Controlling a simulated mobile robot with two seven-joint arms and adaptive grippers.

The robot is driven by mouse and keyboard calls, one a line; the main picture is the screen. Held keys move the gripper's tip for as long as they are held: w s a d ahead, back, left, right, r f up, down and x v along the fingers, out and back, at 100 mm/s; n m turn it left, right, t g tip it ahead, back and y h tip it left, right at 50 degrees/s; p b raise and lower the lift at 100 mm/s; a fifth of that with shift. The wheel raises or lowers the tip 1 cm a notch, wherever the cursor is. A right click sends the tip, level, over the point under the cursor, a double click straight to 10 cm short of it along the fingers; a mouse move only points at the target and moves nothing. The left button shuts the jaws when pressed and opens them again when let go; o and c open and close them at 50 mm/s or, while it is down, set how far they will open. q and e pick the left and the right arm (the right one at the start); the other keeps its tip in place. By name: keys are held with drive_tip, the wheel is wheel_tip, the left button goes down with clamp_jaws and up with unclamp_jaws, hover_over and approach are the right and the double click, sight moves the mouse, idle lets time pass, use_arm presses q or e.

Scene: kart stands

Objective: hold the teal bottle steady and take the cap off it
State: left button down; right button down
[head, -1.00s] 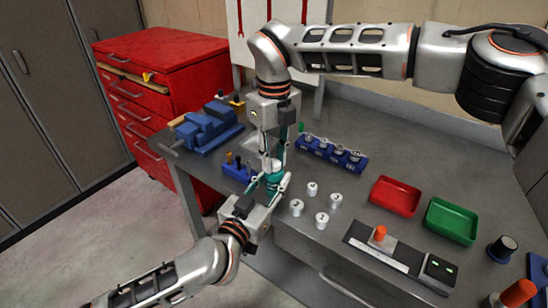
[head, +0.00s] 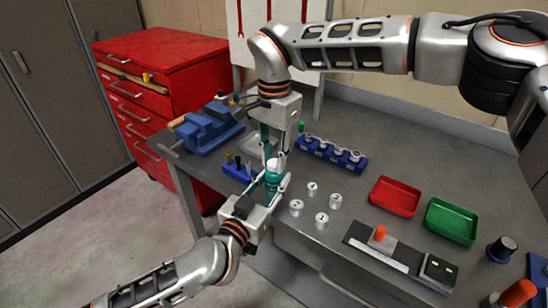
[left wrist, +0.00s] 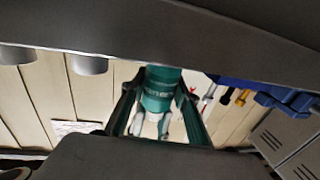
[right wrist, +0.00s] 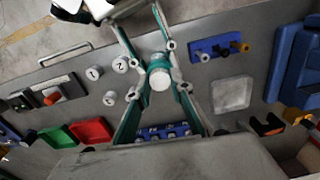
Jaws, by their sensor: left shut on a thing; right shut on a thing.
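The teal bottle (head: 272,183) stands upright over the front left edge of the bench. My left gripper (head: 271,187) is shut around its body from the front. The bottle also shows between the left fingers in the left wrist view (left wrist: 160,90). The white cap (right wrist: 160,79) sits at the bottle's top, and my right gripper (head: 274,164) is shut on it from above. In the right wrist view the right fingertips (right wrist: 159,74) lie on either side of the cap. I see no clear gap between cap and bottle; the fingers partly hide the join.
Several white numbered cylinders (head: 321,220) stand just right of the bottle. A blue holder (head: 240,171) and a blue vise (head: 208,131) are to its left. A blue rack (head: 331,155) lies behind. Red (head: 395,197) and green (head: 451,221) trays lie farther right.

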sight(274, 163)
drive_tip(key=shift+n, duration=0.4)
drive_tip(key=shift+r, duration=0.2)
idle(0.3)
drive_tip(key=shift+r, duration=0.9)
drive_tip(key=shift+r, duration=2)
use_arm(q)
drive_tip(key=c, duration=1.5)
unclamp_jaws()
drive_tip(key=shift+o, duration=0.2)
